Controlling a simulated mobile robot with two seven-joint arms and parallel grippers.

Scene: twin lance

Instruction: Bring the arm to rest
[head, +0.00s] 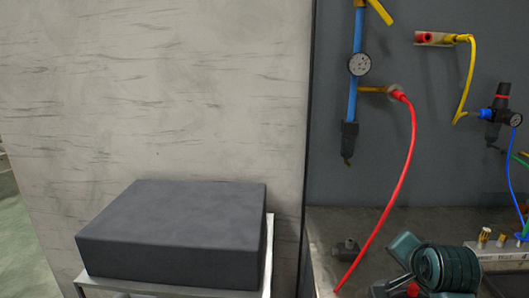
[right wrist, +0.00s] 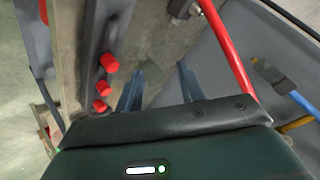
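My right gripper (right wrist: 160,70) shows in the right wrist view with its two blue-grey fingers apart. I see nothing held between them. A red hose (right wrist: 228,55) runs close to the right of the fingers; I cannot tell whether it touches them. In the head view a dark green arm part of mine (head: 445,268) is at the lower right, over the grey bench; the fingers cannot be made out there. My left gripper is not in view.
A dark grey block (head: 170,232) sits on a light stand at the lower left. On the back panel hang a blue tube with a gauge (head: 360,64), a yellow hose (head: 467,80) and a black regulator (head: 497,112). Red knobs (right wrist: 109,62) are left of my right fingers.

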